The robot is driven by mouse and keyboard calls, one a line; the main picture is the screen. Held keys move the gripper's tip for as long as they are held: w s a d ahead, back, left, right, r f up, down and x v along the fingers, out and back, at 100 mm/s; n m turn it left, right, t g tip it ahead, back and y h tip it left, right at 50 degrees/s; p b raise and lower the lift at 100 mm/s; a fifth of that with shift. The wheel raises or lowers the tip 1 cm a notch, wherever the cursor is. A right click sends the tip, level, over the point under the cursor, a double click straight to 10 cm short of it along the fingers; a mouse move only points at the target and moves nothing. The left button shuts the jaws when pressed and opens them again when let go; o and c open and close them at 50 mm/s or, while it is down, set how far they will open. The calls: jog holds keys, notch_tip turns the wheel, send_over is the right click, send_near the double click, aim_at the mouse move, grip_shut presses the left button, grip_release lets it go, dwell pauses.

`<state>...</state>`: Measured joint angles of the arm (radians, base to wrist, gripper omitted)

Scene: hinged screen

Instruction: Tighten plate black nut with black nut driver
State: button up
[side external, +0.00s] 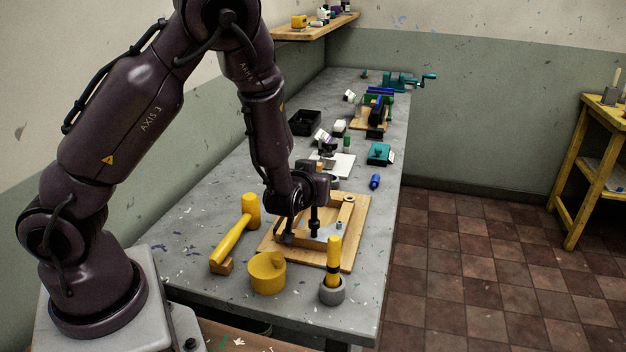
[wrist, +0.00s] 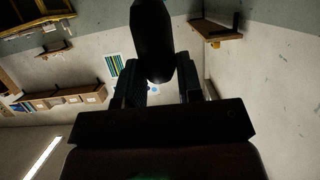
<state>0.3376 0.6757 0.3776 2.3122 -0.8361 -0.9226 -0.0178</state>
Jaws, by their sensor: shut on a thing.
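My gripper (side external: 318,189) is low over the wooden board (side external: 361,212) and shut on a black nut driver (side external: 314,222). The driver is held roughly upright, its lower end at a light metal plate (side external: 327,233) on the board; I cannot tell whether it touches a nut. In the wrist view the black driver (wrist: 153,45) sits between the two fingers of my gripper (wrist: 158,92). A small dark piece (side external: 287,240) is at the board's left side; I cannot tell what it is. The plate's black nut is not clearly visible.
A yellow-and-black tool (side external: 333,258) stands in a grey holder (side external: 332,291) in front of the board. A yellow cup (side external: 267,274) and a yellow mallet (side external: 235,238) are to the left. A blue piece (side external: 375,181) and a teal box (side external: 379,154) lie farther back.

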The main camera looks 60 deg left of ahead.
jog(key=shift+f, duration=1.05)
jog(key=shift+a+m+t+h, duration=0.1)
jog(key=shift+m+t+h, duration=0.2)
jog(key=shift+m+t, duration=0.1)
jog(key=shift+r, duration=2.4)
